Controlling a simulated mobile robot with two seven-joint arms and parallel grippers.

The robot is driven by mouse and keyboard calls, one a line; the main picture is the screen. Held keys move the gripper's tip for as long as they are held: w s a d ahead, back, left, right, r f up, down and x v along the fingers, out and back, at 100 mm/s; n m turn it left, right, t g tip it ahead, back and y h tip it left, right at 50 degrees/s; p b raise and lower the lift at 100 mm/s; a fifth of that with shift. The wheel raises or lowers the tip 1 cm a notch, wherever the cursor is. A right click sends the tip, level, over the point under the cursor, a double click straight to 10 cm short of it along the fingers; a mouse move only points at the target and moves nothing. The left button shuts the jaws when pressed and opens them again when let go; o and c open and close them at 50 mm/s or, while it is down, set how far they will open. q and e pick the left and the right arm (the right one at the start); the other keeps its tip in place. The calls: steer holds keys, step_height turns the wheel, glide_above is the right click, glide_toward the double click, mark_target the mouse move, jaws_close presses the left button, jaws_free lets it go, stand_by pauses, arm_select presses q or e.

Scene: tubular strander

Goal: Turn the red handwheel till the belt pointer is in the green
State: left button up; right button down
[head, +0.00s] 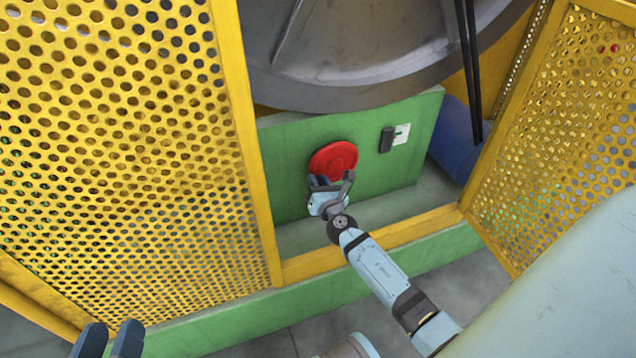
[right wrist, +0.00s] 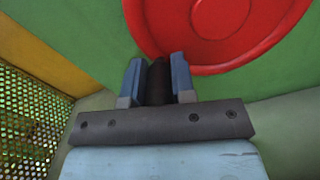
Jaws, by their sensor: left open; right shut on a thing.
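The red handwheel (head: 333,160) sits on a green panel (head: 290,135) low in the machine's opening. It also fills the top of the right wrist view (right wrist: 220,25). My right gripper (head: 333,182) is at its lower rim. In the right wrist view its fingers (right wrist: 157,78) are closed on a dark upright piece, which looks like the wheel's handle. Right of the wheel is a dark block (head: 387,140) beside a small white plate (head: 402,133), perhaps the belt gauge. Its pointer and green zone are too small to read. My left gripper (head: 107,340) is open and empty at the bottom left.
Yellow perforated guards stand on the left (head: 120,140) and right (head: 565,130) of the opening. A large grey drum (head: 360,50) hangs above the panel. A green and yellow sill (head: 390,240) crosses in front. A blue cylinder (head: 450,140) lies behind the right guard.

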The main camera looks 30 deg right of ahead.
mark_target(321, 156)
step_height(321, 156, up, 2)
steer(key=m, duration=0.4)
steer(key=shift+a+r, duration=0.15)
steer(key=r+m, duration=0.1)
steer(key=m, duration=0.1)
steer(key=r+m+p, duration=0.1)
steer(key=shift+d+m, duration=0.2)
steer(key=shift+m, duration=0.2)
steer(key=shift+s+d+r+m+p, duration=0.15)
steer(key=shift+r+m, duration=0.2)
steer(key=shift+m, duration=0.25)
steer(key=shift+w+d+r+m+p, duration=0.15)
steer(key=shift+r+m, duration=0.2)
steer(key=shift+m, duration=0.25)
steer(key=shift+s+d+r+m+p, duration=0.2)
steer(key=shift+d+r+m+p, duration=0.2)
steer(key=shift+m, duration=0.7)
arm_select(q)
step_height(321, 156, up, 4)
steer(key=shift+a+f+t, duration=0.1)
steer(key=shift+f+t, duration=0.1)
steer(key=shift+t, duration=0.6)
arm_select(e)
steer(key=shift+d+r+m, duration=0.15)
steer(key=shift+m, duration=0.25)
steer(key=c, duration=0.9)
jaws_free()
steer(key=shift+c, duration=0.2)
arm_select(q)
steer(key=shift+w+r, duration=0.1)
